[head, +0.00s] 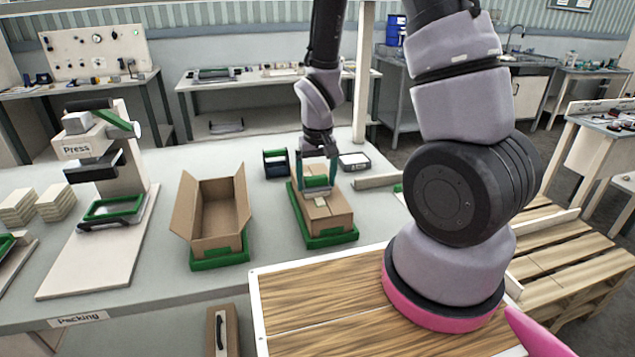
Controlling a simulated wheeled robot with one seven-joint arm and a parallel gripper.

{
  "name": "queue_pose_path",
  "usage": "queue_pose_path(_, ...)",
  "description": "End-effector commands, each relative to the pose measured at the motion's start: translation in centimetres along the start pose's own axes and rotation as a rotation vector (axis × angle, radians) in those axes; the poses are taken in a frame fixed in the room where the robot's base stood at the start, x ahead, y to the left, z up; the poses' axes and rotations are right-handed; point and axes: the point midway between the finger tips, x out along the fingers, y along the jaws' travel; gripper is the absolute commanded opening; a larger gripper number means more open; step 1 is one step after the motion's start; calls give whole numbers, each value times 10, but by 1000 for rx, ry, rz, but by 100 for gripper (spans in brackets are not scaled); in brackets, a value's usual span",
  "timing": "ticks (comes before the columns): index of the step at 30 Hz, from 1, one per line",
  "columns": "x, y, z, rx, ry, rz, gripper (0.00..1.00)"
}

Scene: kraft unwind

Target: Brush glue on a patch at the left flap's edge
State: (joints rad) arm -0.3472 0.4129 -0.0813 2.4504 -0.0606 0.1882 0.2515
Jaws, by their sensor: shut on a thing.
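My gripper (318,183), with teal fingers, points down over the cardboard box (338,217) in a green tray (333,239). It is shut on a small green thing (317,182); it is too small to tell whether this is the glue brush. The held thing is just above the box top, and I cannot tell whether it touches. A small pale patch (320,201) shows on the box top just below it. The box's flaps look folded down; the left flap's edge is partly hidden by my gripper.
An open cardboard box (217,243) with raised flaps stands in another green tray (219,261) to the left. A press (115,165) stands at the left. Bare table lies between the two boxes.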

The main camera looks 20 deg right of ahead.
Motion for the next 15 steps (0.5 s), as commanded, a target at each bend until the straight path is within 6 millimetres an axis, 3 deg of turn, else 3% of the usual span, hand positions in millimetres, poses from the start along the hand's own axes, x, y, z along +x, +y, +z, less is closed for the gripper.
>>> queue_pose_path(15,2,0,-22,1,-1,0,45)
